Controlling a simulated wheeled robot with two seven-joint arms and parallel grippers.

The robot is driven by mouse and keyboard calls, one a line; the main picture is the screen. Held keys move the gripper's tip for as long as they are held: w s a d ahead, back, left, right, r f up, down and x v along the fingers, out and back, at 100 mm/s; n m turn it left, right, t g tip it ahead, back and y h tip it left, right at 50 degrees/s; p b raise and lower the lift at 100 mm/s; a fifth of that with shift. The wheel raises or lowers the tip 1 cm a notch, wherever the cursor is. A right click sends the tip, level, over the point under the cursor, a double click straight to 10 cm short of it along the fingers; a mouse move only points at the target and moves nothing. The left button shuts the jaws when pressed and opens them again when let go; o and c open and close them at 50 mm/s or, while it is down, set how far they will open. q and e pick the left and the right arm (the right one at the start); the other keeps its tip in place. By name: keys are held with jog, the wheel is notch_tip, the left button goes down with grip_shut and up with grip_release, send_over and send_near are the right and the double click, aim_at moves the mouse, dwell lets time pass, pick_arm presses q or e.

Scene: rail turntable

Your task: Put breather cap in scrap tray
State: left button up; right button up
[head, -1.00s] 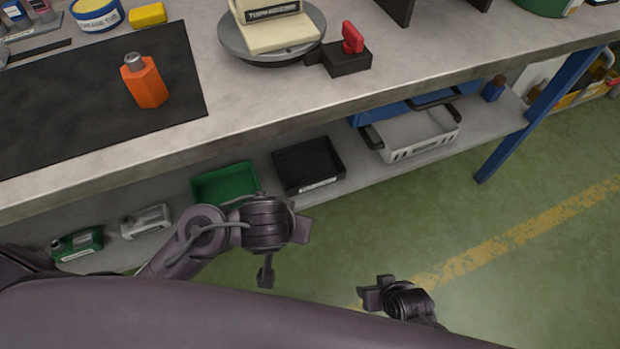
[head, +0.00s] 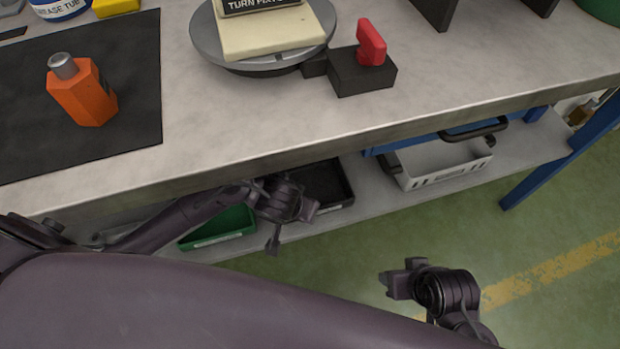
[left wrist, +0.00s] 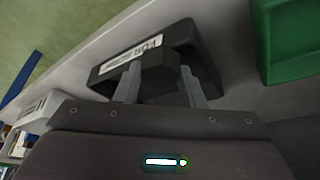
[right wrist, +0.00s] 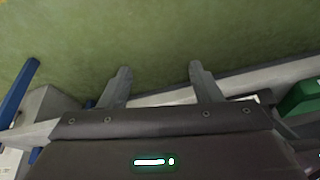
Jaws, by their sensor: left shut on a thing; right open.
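My left gripper (head: 290,225) is in front of the lower shelf, overlapping the near edge of a black tray (head: 336,180) there. In the left wrist view my left gripper (left wrist: 160,88) is shut on a small dark block-like part (left wrist: 158,72), which I take to be the breather cap. The black tray (left wrist: 108,66), with a white label only partly readable, is behind that part; I cannot tell the gap. Which tray is the scrap tray is not readable. My right gripper (head: 398,282) is open and empty over the floor; its spread fingers show in the right wrist view (right wrist: 158,88).
A green tray (head: 222,228) stands left of the black one on the shelf, a grey crate (head: 440,172) to its right. The bench edge overhangs them. On the bench are a turntable (head: 215,45), a red-handled black block (head: 362,75) and an orange bottle (head: 85,95).

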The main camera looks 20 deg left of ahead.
pick_arm(q)
jog(key=w, duration=0.5)
jog(key=w+b, duration=0.1)
jog(key=w, duration=0.2)
jog(key=shift+d+f, duration=0.15)
jog(key=shift+d, duration=0.1)
jog(key=shift+w, duration=0.2)
jog(key=shift+w+f, duration=0.1)
jog(key=shift+f, duration=0.05)
jog(key=shift+f+b, duration=0.95)
jog(key=shift+b, duration=0.25)
jog(key=shift+f+b, duration=0.5)
jog(key=shift+f, duration=0.05)
pick_arm(e)
jog(key=w+a+r+t+y, duration=0.2)
jog(key=w+a+r+t, duration=0.2)
jog(key=w, duration=0.3)
jog(key=shift+a+r+t+y, duration=0.35)
jog(key=shift+a+t, duration=0.3)
jog(key=shift+t, duration=0.25)
